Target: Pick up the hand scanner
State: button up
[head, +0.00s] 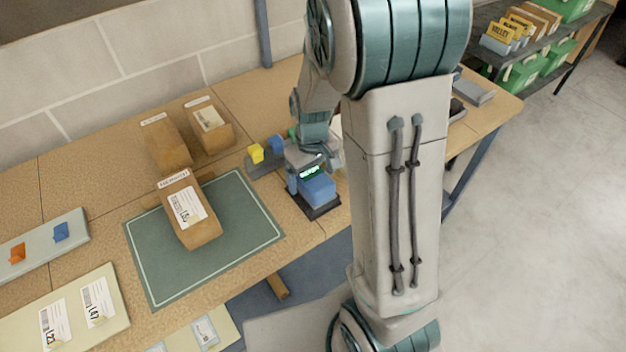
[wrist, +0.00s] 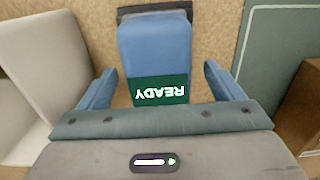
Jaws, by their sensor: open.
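The hand scanner (head: 318,190) is a blue block with a dark green screen, standing in a black cradle (head: 322,212) near the table's front edge. In the wrist view the scanner (wrist: 152,52) shows its screen, reading READY upside down to me, and a dark strip of the cradle (wrist: 153,11) lies at its far end. My gripper (wrist: 160,84) is open, with one blue finger on each side of the scanner and a visible gap on both sides. In the head view my gripper (head: 309,170) is right at the scanner, and my arm partly covers that area.
A green mat (head: 225,245) with a labelled brown box (head: 188,212) lies left of the scanner. Yellow and blue blocks on a grey holder (head: 265,162) stand just behind it. Two more boxes (head: 165,145) (head: 210,128) stand near the wall. A pale board (head: 85,315) lies front left.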

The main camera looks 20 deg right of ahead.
aim_at(313, 184)
jog(key=shift+d+f+p, duration=0.1)
jog(key=shift+f+p, duration=0.2)
jog(key=shift+f, duration=1.7)
jog(key=c, duration=1.2)
jog(key=shift+c, duration=0.2)
jog(key=shift+r, duration=0.15)
